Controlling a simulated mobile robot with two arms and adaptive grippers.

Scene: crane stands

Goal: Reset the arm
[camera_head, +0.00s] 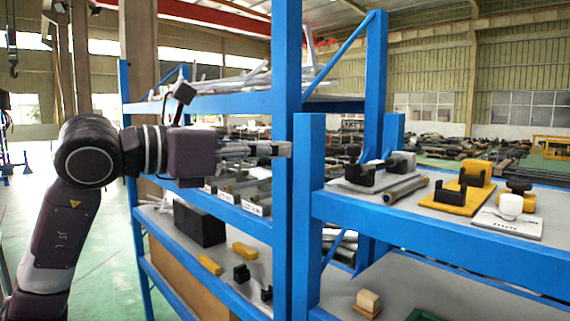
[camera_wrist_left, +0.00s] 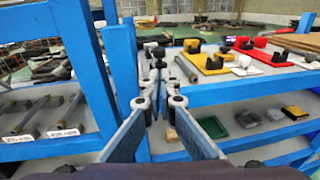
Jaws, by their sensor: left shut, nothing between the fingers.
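My left arm comes in from the left in the head view. Its left gripper (camera_head: 285,149) is shut and empty, held level in front of the blue upright between the two shelf units. In the left wrist view the gripper (camera_wrist_left: 158,62) points toward the right-hand blue shelf (camera_wrist_left: 225,94), its long fingers together with nothing between them. My right gripper is in neither view.
The blue rack posts (camera_head: 287,210) stand close to my left gripper. The right shelf holds a yellow block holder (camera_head: 463,190), a grey cylinder (camera_head: 405,189) and a white plate (camera_head: 508,222). A black box (camera_head: 199,224) sits on the left rack's lower shelf. Green floor is open at left.

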